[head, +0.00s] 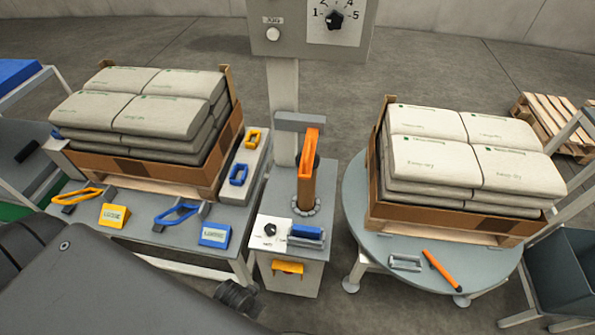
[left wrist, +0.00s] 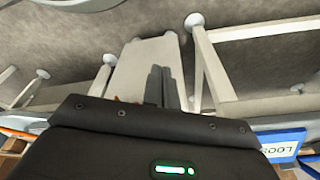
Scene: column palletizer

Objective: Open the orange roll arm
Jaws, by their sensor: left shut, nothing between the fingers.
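An upright orange arm (head: 308,170) stands on top of the small grey cabinet (head: 262,205), beside the grey post in the head view. A grey bar (head: 298,121) joins near its top, and a ring of bolts surrounds its foot. A separate orange handle (head: 440,270) lies along the round table's front edge. My left gripper's fingers (left wrist: 162,85) are together and empty in the left wrist view, pointing away over the floor and light frame legs. They are apart from the orange arm. The right gripper is not in view.
Stacked sacks in open boxes stand on the left table (head: 140,222) and the round table (head: 352,205). Yellow and blue handles (head: 178,216) stick up from the left table. A blue-handled lever (head: 306,232) and dial sit on the cabinet. A control box (head: 300,45) hangs above.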

